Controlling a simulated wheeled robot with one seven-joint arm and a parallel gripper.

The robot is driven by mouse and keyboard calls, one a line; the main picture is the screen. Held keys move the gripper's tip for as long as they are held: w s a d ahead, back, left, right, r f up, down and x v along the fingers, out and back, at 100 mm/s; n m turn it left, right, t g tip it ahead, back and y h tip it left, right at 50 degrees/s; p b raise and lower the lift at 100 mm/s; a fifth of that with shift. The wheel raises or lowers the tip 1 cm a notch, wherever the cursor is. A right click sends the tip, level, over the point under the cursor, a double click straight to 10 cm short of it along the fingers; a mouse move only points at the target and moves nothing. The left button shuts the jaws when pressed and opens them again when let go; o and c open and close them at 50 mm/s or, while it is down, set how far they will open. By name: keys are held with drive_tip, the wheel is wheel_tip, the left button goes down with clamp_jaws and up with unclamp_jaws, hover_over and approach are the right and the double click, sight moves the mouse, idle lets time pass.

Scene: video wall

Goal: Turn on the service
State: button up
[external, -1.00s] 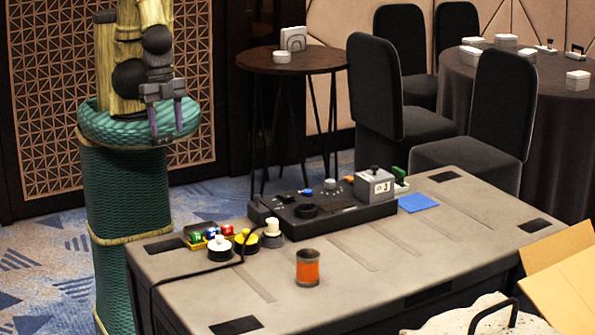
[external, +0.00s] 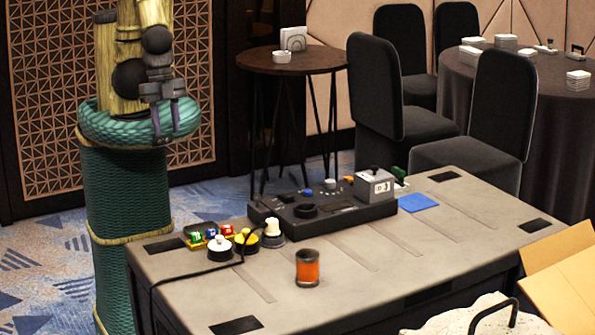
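A black control console (external: 325,213) lies along the far edge of the grey table. It carries knobs, a blue button (external: 308,193) and a dark round dial (external: 304,210). A grey box with a dark knob on top (external: 374,186) stands at its right end. I cannot tell which control belongs to the service. My gripper (external: 166,138) hangs at the upper left in front of my own green column, fingers pointing down and apart. It is open and empty, well to the left of the console and touching nothing on the table.
Left of the console are a tray of coloured pieces (external: 203,238), a white-topped knob (external: 219,248), a yellow one (external: 247,242) and a cream one (external: 272,234), with a black cable. An orange jar (external: 308,269) stands in front. A blue pad (external: 418,202) lies right; a cardboard box (external: 560,280) is nearby.

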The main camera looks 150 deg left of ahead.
drive_tip(key=shift+w+a+f+n, duration=0.2)
drive_tip(key=shift+w+f+n, duration=0.05)
drive_tip(key=shift+w+n, duration=0.15)
clamp_jaws()
drive_tip(key=w+a+f+n+t+y+p, duration=0.25)
drive_tip(key=w+a+f+n+p, duration=0.2)
drive_tip(key=a+f+n, duration=0.5)
drive_tip(key=s+a+f+n+g+y+p, duration=0.1)
drive_tip(key=s+a+f+n+g+y, duration=0.1)
drive_tip(key=a, duration=0.5)
drive_tip(key=s+a+f+n+g+y+p, duration=0.1)
drive_tip(key=s+a+n+y, duration=0.3)
drive_tip(key=s+a+n, duration=0.2)
drive_tip(key=a, duration=0.2)
drive_tip(key=shift+s+a+f+g, duration=0.25)
drive_tip(key=shift+a+f+g, duration=0.05)
drive_tip(key=shift+f+g, duration=0.05)
drive_tip(key=shift+n+y, duration=0.25)
